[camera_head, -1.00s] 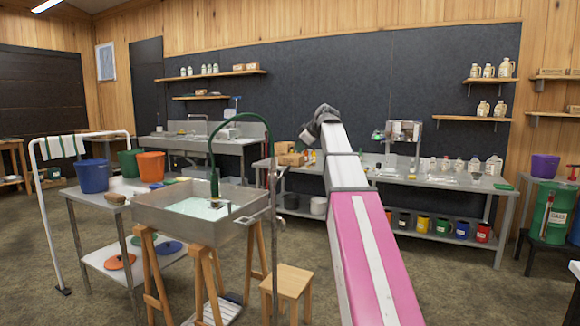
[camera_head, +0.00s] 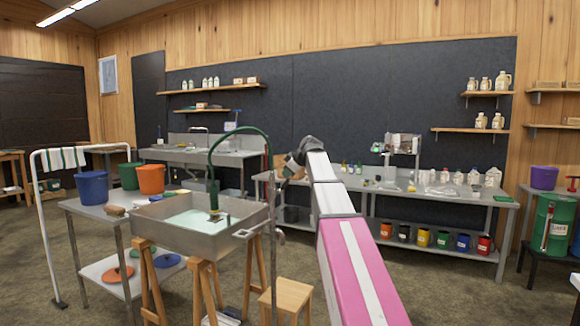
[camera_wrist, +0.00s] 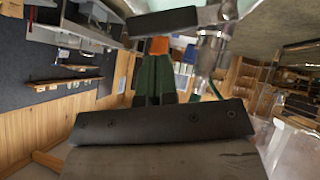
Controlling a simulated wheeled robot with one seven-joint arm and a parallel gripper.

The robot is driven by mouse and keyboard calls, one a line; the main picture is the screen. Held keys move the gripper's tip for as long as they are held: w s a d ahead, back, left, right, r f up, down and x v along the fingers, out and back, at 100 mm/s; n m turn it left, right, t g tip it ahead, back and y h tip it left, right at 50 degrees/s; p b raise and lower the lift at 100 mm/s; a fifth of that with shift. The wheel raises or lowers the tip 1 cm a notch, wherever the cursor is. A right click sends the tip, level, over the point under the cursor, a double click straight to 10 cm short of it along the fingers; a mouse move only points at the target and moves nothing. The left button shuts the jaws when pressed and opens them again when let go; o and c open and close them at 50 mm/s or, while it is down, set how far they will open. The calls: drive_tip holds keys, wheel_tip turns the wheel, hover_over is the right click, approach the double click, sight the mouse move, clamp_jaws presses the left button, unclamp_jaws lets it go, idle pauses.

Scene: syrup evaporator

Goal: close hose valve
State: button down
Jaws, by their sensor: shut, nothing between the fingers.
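The hose valve shows in the wrist view as a metal fitting (camera_wrist: 208,52) with a flat grey handle (camera_wrist: 170,20) across the top. The green hose (camera_wrist: 216,90) shows beside the fitting. In the head view the hose (camera_head: 238,130) arches from the pan to an upright pipe (camera_head: 273,215). My gripper (camera_head: 287,170) is near the hose's right end there, its fingers unclear. In the wrist view my gripper's dark green fingers (camera_wrist: 153,62) are together and empty, just below the handle. I cannot tell whether they touch it.
The steel pan (camera_head: 160,222) stands on wooden sawhorses. A wooden stool (camera_head: 286,297) is near the pipe's foot. A side table (camera_head: 85,205) with buckets is left of the pan. A long bench (camera_head: 440,190) with jugs stands behind my arm.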

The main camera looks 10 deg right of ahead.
sight(288, 182)
drive_tip(key=shift+w+d+f, duration=0.1)
drive_tip(key=shift+w+f, duration=0.05)
drive_tip(key=shift+f, duration=0.3)
drive_tip(key=shift+w+d+f, duration=0.1)
drive_tip(key=shift+f, duration=0.35)
drive_tip(key=shift+w+d+f+m+g+y, duration=0.5)
drive_tip(key=shift+w+f+g, duration=0.2)
drive_tip(key=shift+g, duration=0.2)
drive_tip(key=shift+f, duration=0.4)
